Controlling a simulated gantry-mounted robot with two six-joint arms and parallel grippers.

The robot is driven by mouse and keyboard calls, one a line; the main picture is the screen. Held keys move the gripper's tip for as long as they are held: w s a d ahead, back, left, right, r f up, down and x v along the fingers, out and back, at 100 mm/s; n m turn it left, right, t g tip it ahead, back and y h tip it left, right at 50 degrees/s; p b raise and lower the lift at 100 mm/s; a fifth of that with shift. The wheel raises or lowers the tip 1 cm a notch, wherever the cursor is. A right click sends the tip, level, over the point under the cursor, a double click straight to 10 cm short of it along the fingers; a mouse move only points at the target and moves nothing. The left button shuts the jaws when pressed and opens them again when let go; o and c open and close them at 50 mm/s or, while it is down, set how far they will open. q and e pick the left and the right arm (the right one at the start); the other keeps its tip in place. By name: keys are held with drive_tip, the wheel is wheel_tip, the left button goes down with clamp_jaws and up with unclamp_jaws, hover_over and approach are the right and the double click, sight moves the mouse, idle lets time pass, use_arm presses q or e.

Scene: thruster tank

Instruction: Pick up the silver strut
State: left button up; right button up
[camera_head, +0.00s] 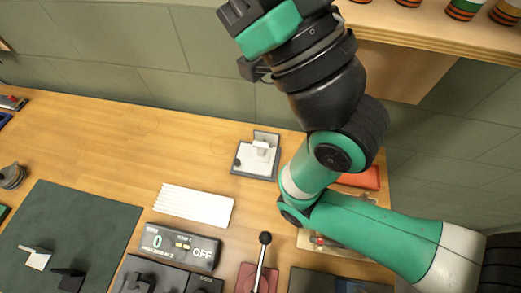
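A small silver-white angled piece (37,258), which looks like the silver strut, lies on the dark green mat (85,215) at the lower left. A similar black piece (69,278) lies just to its right. My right arm comes in from the right. Its gripper (250,20) is raised at the top centre, far from the silver piece. The fingertips are cut off or hidden, so I cannot tell whether it is open or shut. My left gripper is not in view.
A white ribbed plate (194,205), a control box reading 0 and OFF (180,245), and a black-knobbed lever (262,258) stand right of the mat. A grey-framed white fixture (257,158) stands near the back edge. A shelf (450,35) with striped cans is upper right. The table's back left is mostly clear.

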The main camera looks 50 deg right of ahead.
idle(0.4)
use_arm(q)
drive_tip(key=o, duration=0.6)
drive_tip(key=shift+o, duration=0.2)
